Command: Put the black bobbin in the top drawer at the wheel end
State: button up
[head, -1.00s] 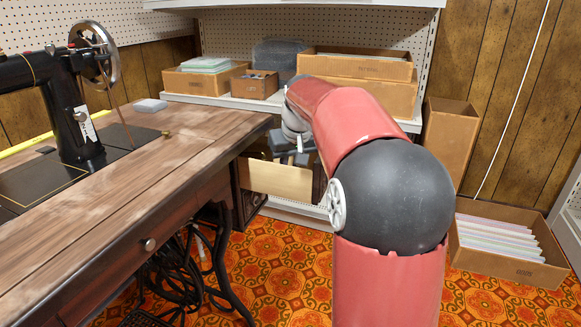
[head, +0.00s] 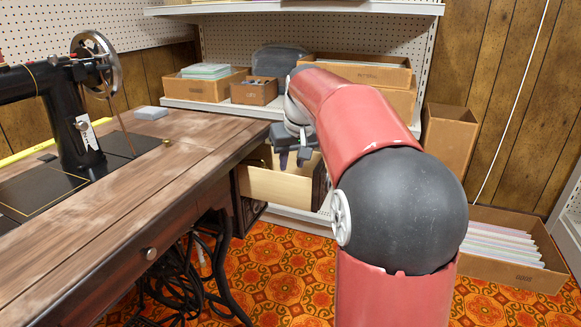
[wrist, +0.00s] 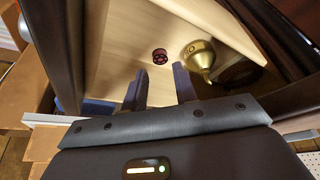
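The drawer (head: 275,186) at the far end of the sewing table is pulled open, its pale wood front facing me. In the wrist view, its pale inside (wrist: 225,22) holds a small dark, reddish-black bobbin (wrist: 160,56) with holes in its face. My gripper (wrist: 159,84) is open and empty, pointing into the drawer. The bobbin shows beyond and between the two fingertips, apart from them. In the head view, my gripper (head: 294,158) hangs over the drawer, and the bobbin is hidden there.
A brass funnel-shaped thing (wrist: 199,58) stands right of the bobbin, close to the right finger, with a dark round thing (wrist: 240,72) beside it. The table edge (head: 225,150) lies left of my arm. Shelves with cardboard boxes (head: 357,73) stand behind.

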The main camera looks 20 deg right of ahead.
jog(key=p+v, duration=0.1)
jog(key=v, duration=0.7)
jog(key=s+a+f, duration=0.4)
jog(key=s+f, duration=0.1)
jog(key=s, duration=0.3)
jog(key=s+a+f, duration=0.4)
jog(key=s+f, duration=0.1)
jog(key=s, duration=0.4)
jog(key=s+a+f+n+t, duration=0.1)
jog(key=s+a+f, duration=0.3)
jog(key=s, duration=0.4)
jog(key=shift+s+a+f, duration=0.25)
jog(key=shift+f, duration=0.4)
notch_tip(320, 180, up, 8)
jog(key=p, duration=0.8)
jog(key=shift+f, duration=0.2)
